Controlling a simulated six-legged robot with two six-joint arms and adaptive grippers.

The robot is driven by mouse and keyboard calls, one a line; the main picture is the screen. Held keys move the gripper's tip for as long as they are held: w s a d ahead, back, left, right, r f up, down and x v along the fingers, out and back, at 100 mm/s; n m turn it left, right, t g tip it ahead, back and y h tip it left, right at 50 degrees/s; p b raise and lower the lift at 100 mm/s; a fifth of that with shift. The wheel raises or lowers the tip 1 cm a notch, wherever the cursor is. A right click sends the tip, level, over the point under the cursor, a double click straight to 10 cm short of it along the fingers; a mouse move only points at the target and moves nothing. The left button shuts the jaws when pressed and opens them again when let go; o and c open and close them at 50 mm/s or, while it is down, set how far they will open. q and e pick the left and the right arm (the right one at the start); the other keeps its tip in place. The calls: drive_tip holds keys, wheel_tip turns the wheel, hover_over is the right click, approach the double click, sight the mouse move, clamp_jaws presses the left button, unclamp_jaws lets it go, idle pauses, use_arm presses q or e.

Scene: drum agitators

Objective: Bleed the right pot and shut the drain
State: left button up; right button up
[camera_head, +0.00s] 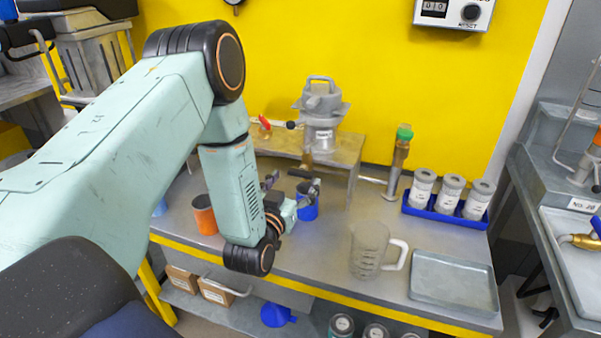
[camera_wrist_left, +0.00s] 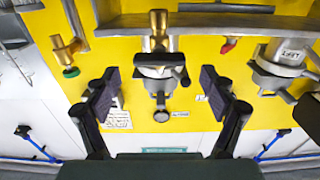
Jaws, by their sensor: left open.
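The right pot (camera_head: 320,130), a grey metal pot with a top handle and a small label, stands on a metal stand (camera_head: 345,150) against the yellow wall. A brass drain (camera_head: 307,160) with a dark lever (camera_head: 300,173) hangs below it. The left wrist view looks upside down; the pot (camera_wrist_left: 160,72) and brass drain (camera_wrist_left: 158,22) show near its middle. My left gripper (camera_head: 291,186) is open and empty, in front of and below the drain; its fingers (camera_wrist_left: 158,95) appear either side of the pot. A blue cup (camera_head: 307,208) stands behind the gripper, partly hidden. My right gripper is out of view.
A pot labelled LEFT (camera_wrist_left: 283,55) shows in the wrist view. An orange cup (camera_head: 203,217) stands by my left arm. A clear jug (camera_head: 370,252), an empty grey tray (camera_head: 455,282) and a blue rack of three canisters (camera_head: 432,212) occupy the bench's right side.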

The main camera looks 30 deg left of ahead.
sight(299, 175)
use_arm(q)
drive_tip(key=x, duration=0.3)
drive_tip(key=shift+w+f, duration=0.1)
drive_tip(key=shift+w, duration=0.5)
drive_tip(key=shift+a, duration=0.2)
drive_tip(key=shift+c, duration=0.2)
drive_tip(key=shift+d, duration=0.2)
drive_tip(key=c, duration=0.4)
drive_tip(key=shift+a, duration=0.1)
drive_tip(key=c, duration=0.7)
